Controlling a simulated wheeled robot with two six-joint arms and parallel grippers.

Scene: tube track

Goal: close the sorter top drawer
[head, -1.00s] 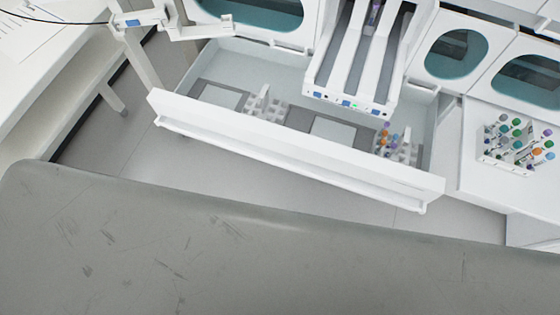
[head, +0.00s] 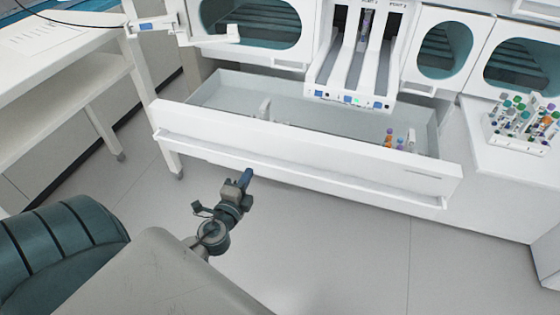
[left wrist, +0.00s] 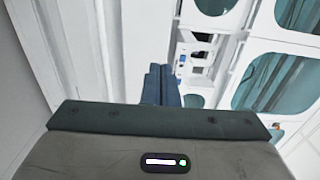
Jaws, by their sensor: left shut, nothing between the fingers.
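The sorter's top drawer (head: 300,152) is white and stands pulled out, with a long handle rail (head: 300,178) along its front. Inside it, racks and some coloured tube caps (head: 394,140) show over the front wall. My left gripper (head: 246,178) is shut and empty, just in front of the drawer front, near the rail's left half. Whether it touches the rail I cannot tell. In the left wrist view its blue fingers (left wrist: 160,85) are together, with white panels beyond. My right gripper is in neither view.
The sorter's lane unit (head: 352,70) overhangs the drawer. A rack of capped tubes (head: 524,120) stands on the right counter. A white table (head: 60,60) is at the left, with a post (head: 160,100) by the drawer's left end. The floor (head: 360,250) in front is clear.

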